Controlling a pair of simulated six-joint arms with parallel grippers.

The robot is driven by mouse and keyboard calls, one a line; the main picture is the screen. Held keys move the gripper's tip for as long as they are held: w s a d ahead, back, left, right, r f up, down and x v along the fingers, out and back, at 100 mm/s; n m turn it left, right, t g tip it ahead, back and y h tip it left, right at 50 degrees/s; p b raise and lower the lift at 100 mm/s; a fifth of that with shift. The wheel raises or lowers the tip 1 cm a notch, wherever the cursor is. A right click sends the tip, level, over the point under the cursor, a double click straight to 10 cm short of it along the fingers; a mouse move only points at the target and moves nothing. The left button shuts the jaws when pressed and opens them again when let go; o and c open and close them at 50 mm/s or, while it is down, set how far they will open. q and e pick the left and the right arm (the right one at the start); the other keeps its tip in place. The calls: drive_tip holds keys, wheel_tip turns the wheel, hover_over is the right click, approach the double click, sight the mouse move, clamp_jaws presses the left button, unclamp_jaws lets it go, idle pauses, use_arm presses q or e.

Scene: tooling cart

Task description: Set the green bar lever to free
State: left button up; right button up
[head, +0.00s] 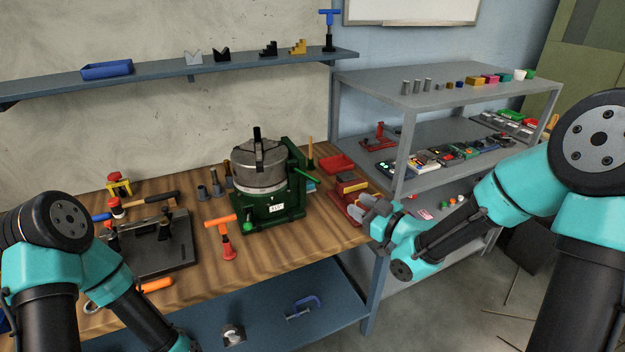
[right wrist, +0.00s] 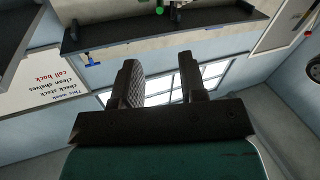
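A green fixture (head: 270,210) with a grey round chuck (head: 260,165) stands on the wooden bench. A green lever (head: 304,173) with a rounded end shows at its right side. A smaller green knob (head: 248,228) shows at its front left. I cannot tell which setting the lever is in. My right gripper (head: 364,212) is right of the fixture, by the bench's right edge, apart from the lever. In the right wrist view its fingers (right wrist: 160,85) are apart with nothing between them. My left gripper is out of view below the picture.
A red clamp-like tool (head: 350,192) lies near my right gripper. An orange-handled red tool (head: 226,238) stands in front of the fixture. A dark plate (head: 150,255) with clamps lies left. A grey shelf unit (head: 450,85) stands right. Bare bench (head: 320,235) lies between fixture and right gripper.

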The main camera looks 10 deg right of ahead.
sight(313, 179)
drive_tip(key=x, duration=1.7)
drive_tip(key=shift+w+a, duration=0.2)
clamp_jaws()
